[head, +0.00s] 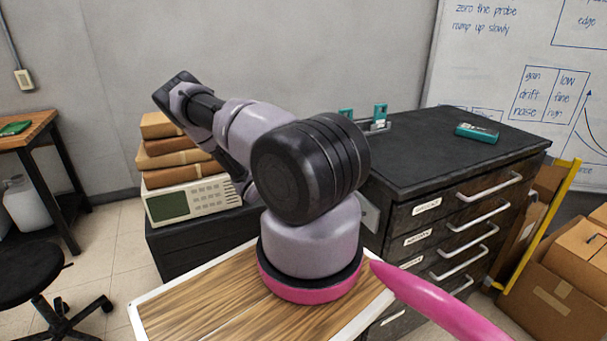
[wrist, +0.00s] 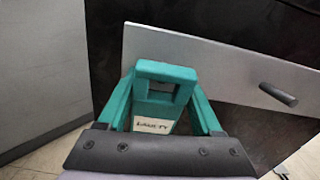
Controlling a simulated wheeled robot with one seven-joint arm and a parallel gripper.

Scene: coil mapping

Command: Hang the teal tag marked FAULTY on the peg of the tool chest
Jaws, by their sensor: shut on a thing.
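The teal tag (wrist: 165,74) is in the wrist view, with a slot-like opening near its top and a white label that appears to read FAULTY. My gripper (wrist: 162,98) is shut on it, with a teal finger on each side. The peg (wrist: 278,94) is a short dark cylinder on a pale metal plate (wrist: 200,60) on the dark side of the tool chest (head: 450,170). The tag is left of the peg in the wrist view, apart from it. In the head view my arm hides the gripper, tag and peg; part of the plate (head: 369,215) shows.
A teal device (head: 477,132) and a small rack (head: 378,126) with teal items stand on the chest top. A beige instrument (head: 190,200) and stacked brown packages (head: 160,150) are left of my arm. Cardboard boxes (head: 560,290) stand right of the chest.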

